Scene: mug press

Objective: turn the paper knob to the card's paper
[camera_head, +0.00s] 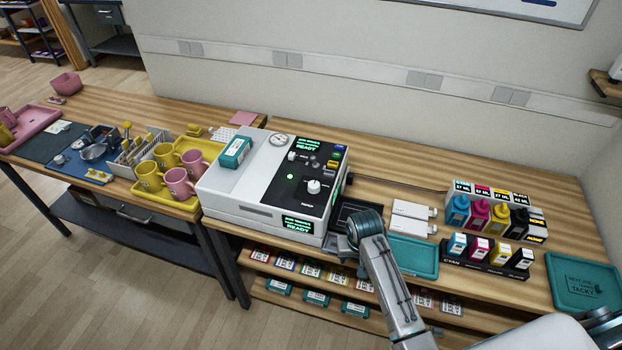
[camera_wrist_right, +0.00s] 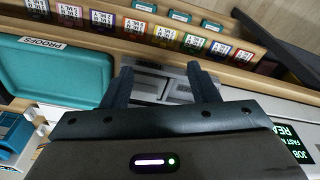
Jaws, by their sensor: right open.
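The white printer (camera_head: 245,185) stands on the wooden bench with a dark control panel. A white knob (camera_head: 314,187) sits low on the panel and looks like the paper knob; its small markings are too small to read. Another white knob (camera_head: 292,156) is higher up. My right gripper (camera_head: 352,250) is at the printer's front right corner, apart from the knobs; its fingers are largely hidden by the arm in the head view. In the right wrist view, its fingers (camera_wrist_right: 160,85) are apart with nothing clearly held between them. I cannot make out the card.
Green READY screens (camera_head: 297,224) are on the printer. A teal box (camera_head: 236,150) lies on its top. Right of it are white cartridges (camera_head: 411,209), a teal tray (camera_head: 414,262) and ink bottles (camera_head: 480,212). Mugs (camera_head: 180,183) stand at left. Shelves with cards lie below the bench.

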